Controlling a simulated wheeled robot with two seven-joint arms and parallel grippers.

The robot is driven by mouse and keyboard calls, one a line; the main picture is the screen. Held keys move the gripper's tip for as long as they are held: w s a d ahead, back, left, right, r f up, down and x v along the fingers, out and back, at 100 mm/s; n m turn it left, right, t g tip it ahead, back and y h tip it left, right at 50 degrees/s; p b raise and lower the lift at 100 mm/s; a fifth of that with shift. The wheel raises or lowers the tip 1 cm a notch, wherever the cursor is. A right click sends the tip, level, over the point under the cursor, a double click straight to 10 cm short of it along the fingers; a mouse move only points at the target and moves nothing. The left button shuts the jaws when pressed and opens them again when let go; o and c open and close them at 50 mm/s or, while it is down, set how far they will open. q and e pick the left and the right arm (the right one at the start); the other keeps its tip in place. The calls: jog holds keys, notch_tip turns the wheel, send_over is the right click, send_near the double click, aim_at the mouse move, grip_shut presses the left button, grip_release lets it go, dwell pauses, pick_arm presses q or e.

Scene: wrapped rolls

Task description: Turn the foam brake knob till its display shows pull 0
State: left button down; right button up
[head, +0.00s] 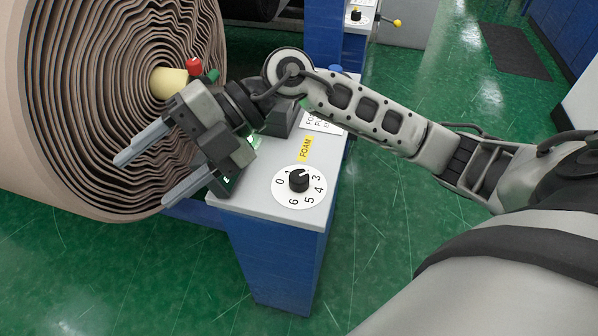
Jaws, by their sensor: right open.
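The foam brake knob (299,181) is black, on a white round dial (284,196) with numbers around it. It sits on the grey top of a blue cabinet, beside a yellow FOAM label (305,148). Its pointer appears to be near 1. A small display (228,183) with a green mark shows at the cabinet's left edge; my gripper partly covers it and I cannot read its value. My right gripper (158,172) is open and empty, left of the knob and in front of the roll, its fingers pointing left. My left gripper is not in view.
A large wrapped roll (85,110) with a yellow core (168,82) fills the left. A red knob (194,67) stands by the core. Another cabinet with a dial (356,16) and yellow-tipped lever (397,23) is behind.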

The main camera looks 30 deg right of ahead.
jog(key=w+d+f+m+h, duration=0.1)
jog(key=d+f+h, duration=0.2)
jog(key=d+h, duration=0.15)
jog(key=w+d+f+h, duration=0.2)
jog(key=d+f+h, duration=0.1)
jog(key=d, duration=0.3)
jog(key=m+h, duration=0.3)
jog(key=h, duration=0.4)
send_near(299, 176)
notch_tip(299, 176, down, 9)
jog(key=shift+d+f+p, duration=0.15)
jog(key=shift+f+p, duration=0.1)
jog(key=shift+p, duration=0.3)
jog(key=c, duration=1)
